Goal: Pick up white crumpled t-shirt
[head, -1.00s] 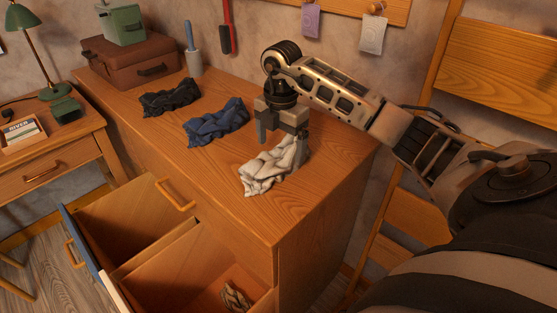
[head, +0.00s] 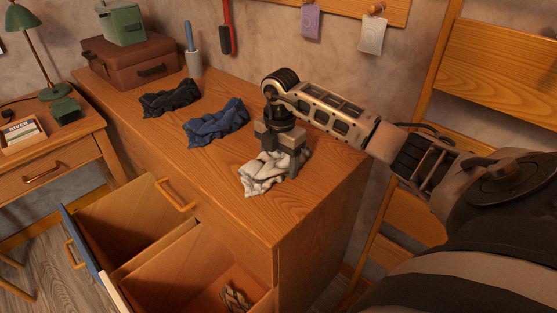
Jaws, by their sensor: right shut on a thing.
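The white crumpled t-shirt (head: 260,178) lies on the wooden dresser top (head: 215,185) near its right front corner. My right gripper (head: 279,165) points down over the shirt and is shut on it, with its fingers partly sunk among the folds. The shirt still appears to rest on the top. Part of the shirt is hidden behind the gripper. My left gripper is not in view.
A blue crumpled garment (head: 217,124) and a black one (head: 170,98) lie farther left on the dresser. A brown suitcase (head: 130,68) with a green box stands at the back left. Two drawers (head: 190,275) are open below; one holds a crumpled cloth (head: 235,298).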

